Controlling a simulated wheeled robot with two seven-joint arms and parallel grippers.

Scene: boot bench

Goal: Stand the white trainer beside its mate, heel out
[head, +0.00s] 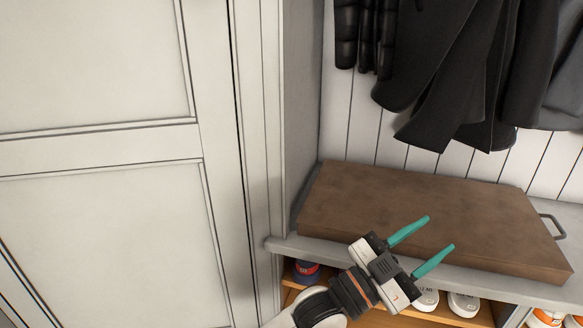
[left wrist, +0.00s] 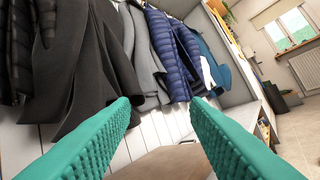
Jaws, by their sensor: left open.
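Two white shoes stand side by side in the shelf under the bench in the head view, a left one (head: 427,300) partly covered by my gripper and a right one (head: 463,303). Dark lettering shows on them, and the bench edge hides their upper parts. I cannot tell whether they are the trainer and its mate. My left gripper (head: 440,232) has its teal fingers apart and empty, in front of and above the brown bench cushion. In the left wrist view its fingers (left wrist: 163,104) are spread with nothing between them. My right gripper is not in view.
The brown cushion (head: 400,215) covers most of the grey bench top (head: 300,246). A blue and red item (head: 306,270) and an orange-and-white shoe (head: 546,318) are in the shelf below. Dark coats (head: 450,70) hang above. A white panelled door (head: 90,230) stands at left.

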